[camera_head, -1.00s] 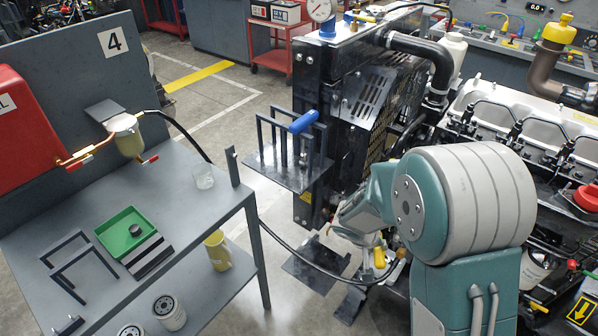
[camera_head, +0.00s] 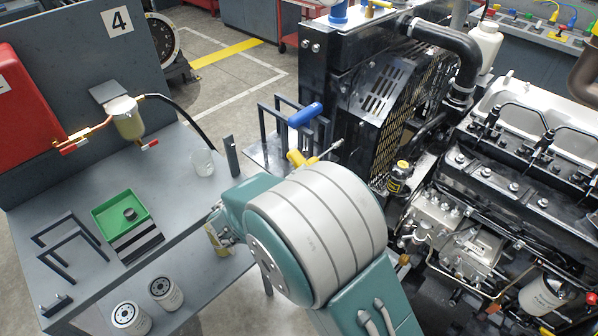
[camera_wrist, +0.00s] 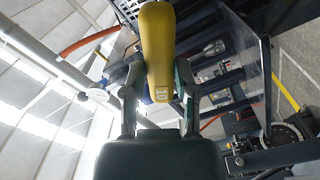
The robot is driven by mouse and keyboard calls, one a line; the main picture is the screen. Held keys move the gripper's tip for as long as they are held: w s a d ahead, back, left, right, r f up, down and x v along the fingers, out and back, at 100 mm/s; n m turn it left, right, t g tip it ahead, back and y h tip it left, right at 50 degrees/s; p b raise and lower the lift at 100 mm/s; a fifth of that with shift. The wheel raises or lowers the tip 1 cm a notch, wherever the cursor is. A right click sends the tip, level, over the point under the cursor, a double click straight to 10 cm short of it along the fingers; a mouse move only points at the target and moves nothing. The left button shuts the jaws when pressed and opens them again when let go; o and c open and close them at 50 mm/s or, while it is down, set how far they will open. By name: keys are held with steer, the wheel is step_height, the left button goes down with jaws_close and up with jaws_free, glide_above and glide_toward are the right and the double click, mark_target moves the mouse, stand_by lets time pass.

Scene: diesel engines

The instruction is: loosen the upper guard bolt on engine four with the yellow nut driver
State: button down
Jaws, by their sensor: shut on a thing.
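The yellow nut driver (camera_head: 297,158) shows past my arm in the head view, its bare metal shank slanting up to the right. In the wrist view its yellow handle (camera_wrist: 157,35), marked 10, stands between the fingers of my gripper (camera_wrist: 157,78), which is shut on it. In the head view my arm hides the gripper. The black mesh guard (camera_head: 408,125) is on the engine side, right of the driver's tip and apart from it in the picture. I cannot make out the upper guard bolt.
A blue-handled tool (camera_head: 305,114) stands in the rack just behind the driver. The grey bench (camera_head: 180,195) at left holds a green tray (camera_head: 107,212) and a glass beaker (camera_head: 203,162). The engine block (camera_head: 470,235) fills the right.

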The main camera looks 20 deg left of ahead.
mark_target(317, 158)
steer(key=shift+w+a+f, duration=0.1)
steer(key=shift+w+f, duration=0.1)
steer(key=shift+w, duration=0.85)
steer(key=shift+w+d+r, duration=0.1)
steer(key=shift+w+d, duration=0.7)
steer(key=shift+w, duration=0.3)
steer(key=shift+x, duration=1.25)
steer(key=shift+w+a, duration=0.1)
steer(key=shift+w, duration=0.45)
steer(key=shift+w+d, duration=0.3)
steer(key=shift+d, duration=0.05)
steer(key=shift+w+d, duration=0.1)
steer(key=shift+w, duration=0.05)
